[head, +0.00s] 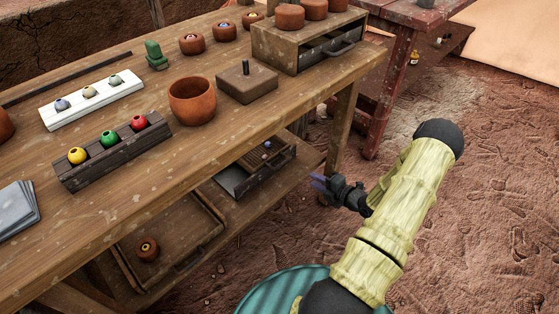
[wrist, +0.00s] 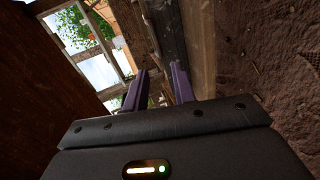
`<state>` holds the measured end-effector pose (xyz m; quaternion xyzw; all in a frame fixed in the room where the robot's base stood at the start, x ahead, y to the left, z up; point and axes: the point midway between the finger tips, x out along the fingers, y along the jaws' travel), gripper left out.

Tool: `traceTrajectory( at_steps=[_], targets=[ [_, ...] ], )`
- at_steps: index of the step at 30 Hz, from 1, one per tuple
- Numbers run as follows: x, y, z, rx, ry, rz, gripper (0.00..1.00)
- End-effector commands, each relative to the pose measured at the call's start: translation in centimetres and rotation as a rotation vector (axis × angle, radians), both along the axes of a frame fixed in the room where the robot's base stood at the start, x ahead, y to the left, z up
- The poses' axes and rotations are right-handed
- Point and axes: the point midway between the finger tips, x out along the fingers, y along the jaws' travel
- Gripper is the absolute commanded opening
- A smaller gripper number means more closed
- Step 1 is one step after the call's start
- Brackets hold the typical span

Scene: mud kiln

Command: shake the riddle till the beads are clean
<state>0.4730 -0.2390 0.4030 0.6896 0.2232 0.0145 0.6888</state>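My gripper (head: 316,183) is empty and open beside the bench's right end, below the worktop. In the wrist view its two purple fingers (wrist: 159,82) stand apart with nothing between them. I cannot make out a riddle for certain. A grey metal tray (head: 231,180) on the lower shelf, left of my gripper, holds slatted wood and a small bluish bead (head: 267,145). On the worktop, a dark wooden rack (head: 115,165) carries a yellow bead (head: 77,155), a green bead (head: 108,139) and a red bead (head: 139,122). A white block (head: 90,103) holds three duller beads.
A wooden tray (head: 205,242) lies on the lower shelf. A reddish table (head: 388,85) stands behind. Ground at right is clear.

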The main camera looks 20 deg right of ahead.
Motion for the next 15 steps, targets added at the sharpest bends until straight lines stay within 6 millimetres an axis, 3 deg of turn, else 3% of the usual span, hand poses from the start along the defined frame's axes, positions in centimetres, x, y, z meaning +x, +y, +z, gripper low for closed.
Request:
traceTrajectory(
  at_steps=[4,15],
  targets=[
    [-0.85,-0.34,-0.48,-0.022,-0.089,0.01,0.26],
    [-0.77,-0.37,-0.49,-0.026,-0.092,0.011,0.26]
  ],
)
